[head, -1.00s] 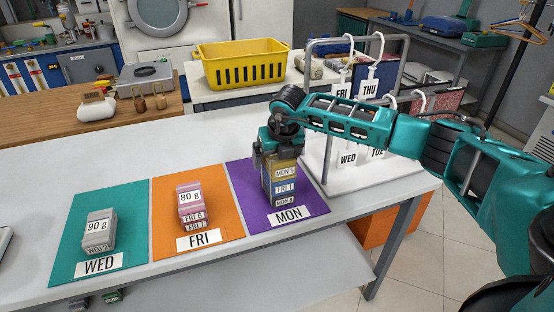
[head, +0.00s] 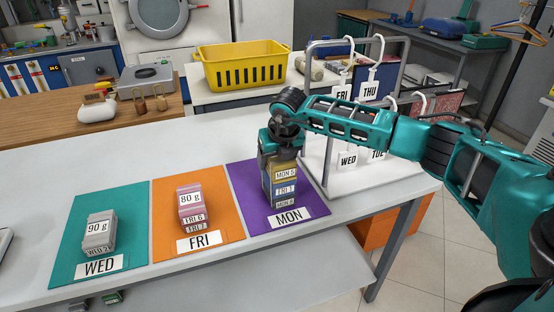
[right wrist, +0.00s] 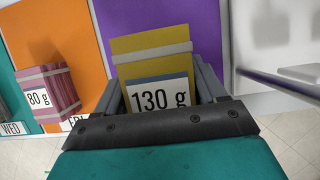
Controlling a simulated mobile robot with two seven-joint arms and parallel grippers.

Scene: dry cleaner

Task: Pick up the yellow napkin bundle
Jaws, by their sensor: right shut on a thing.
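The yellow napkin bundle (head: 286,173), labelled MON 5, is at the top of a stack on the purple MON mat (head: 240,183). Under it are a blue bundle (head: 285,189) labelled FRI 1 and a grey bundle (head: 285,203). My right gripper (head: 279,157) points down from above and is shut on the yellow bundle. In the right wrist view the yellow bundle (right wrist: 150,45), with a pale band and a 130 g tag, sits between the fingers of my right gripper (right wrist: 166,88). I cannot tell any gap below it. My left gripper is not in view.
A pink stack (head: 190,200) stands on the orange FRI mat (head: 165,225), and a grey stack (head: 98,228) on the teal WED mat (head: 75,255). A metal rack (head: 328,120) with hanging tags stands close behind the purple mat. The white table (head: 120,150) is clear behind the mats.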

